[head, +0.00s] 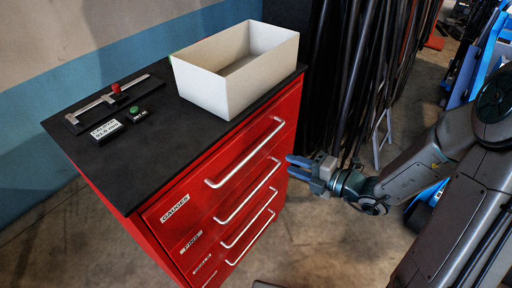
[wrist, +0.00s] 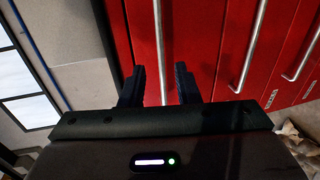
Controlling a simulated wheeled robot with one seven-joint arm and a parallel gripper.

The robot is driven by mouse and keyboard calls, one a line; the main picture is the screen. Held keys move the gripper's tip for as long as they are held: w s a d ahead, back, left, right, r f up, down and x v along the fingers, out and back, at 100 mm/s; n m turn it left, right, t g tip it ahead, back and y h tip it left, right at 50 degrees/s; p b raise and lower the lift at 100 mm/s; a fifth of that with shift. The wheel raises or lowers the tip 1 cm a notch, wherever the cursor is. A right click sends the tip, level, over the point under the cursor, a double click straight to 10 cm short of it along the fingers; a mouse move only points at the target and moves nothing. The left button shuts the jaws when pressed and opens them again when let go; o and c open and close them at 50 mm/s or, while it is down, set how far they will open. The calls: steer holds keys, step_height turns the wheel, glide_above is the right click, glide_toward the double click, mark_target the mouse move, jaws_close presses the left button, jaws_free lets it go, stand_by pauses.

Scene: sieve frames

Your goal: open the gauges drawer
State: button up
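The gauges drawer (head: 228,158) is the top drawer of a red cabinet. It looks shut, with a label reading GAUGES at its left and a silver bar handle (head: 245,155). In the head view my gripper (head: 290,168) is in front of the drawers, low and right of that handle's right end. In the wrist view my gripper (wrist: 160,84) is open, with its dark fingers apart. The leftmost handle (wrist: 159,40), which appears to be the gauges one, lines up between them. How far it is from the fingertips I cannot tell.
Lower drawers with similar handles (head: 247,190) lie below. On the dark worktop (head: 150,150) are an open cream box (head: 208,90), a caliper (head: 110,102) and small labelled items. Dark hanging strips (head: 345,80) stand behind the cabinet. The floor before the drawers is clear.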

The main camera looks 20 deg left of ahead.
mark_target(256, 148)
steer(key=x, duration=1.3)
steer(key=shift+w+a+f, duration=0.1)
steer(key=shift+w+a, duration=0.1)
steer(key=shift+a, duration=0.15)
jaws_close()
